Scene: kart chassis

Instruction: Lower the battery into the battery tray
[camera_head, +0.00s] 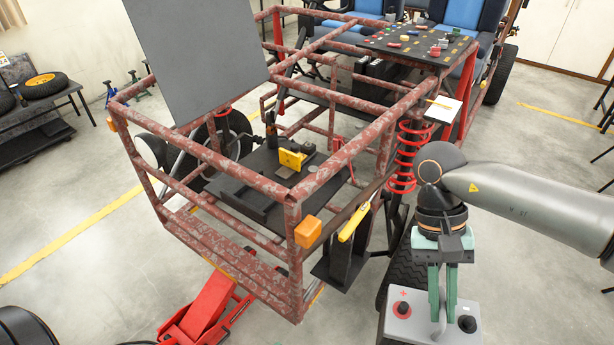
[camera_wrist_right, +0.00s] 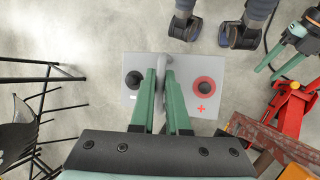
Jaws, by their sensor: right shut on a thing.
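The battery (camera_head: 425,326) is a light grey box with a red terminal and a black terminal on top. My right gripper (camera_head: 440,310) is shut on its top handle and holds it upright, outside the kart frame at the lower right. In the right wrist view the battery (camera_wrist_right: 209,84) shows from above, with the gripper (camera_wrist_right: 165,75) at its handle. The dark tray (camera_head: 240,203) inside the front of the frame looks like the battery tray; it lies left of the battery. My left gripper (camera_wrist_right: 279,68) shows only in the right wrist view, its green fingers apart and empty.
The red mottled kart frame (camera_head: 225,160) stands between the battery and the tray, with an orange lamp (camera_head: 308,232) at its near corner. A yellow bracket (camera_head: 291,159) rises behind the tray. A red jack (camera_head: 208,306) is on the floor. A tyre (camera_head: 402,272) is beside the battery.

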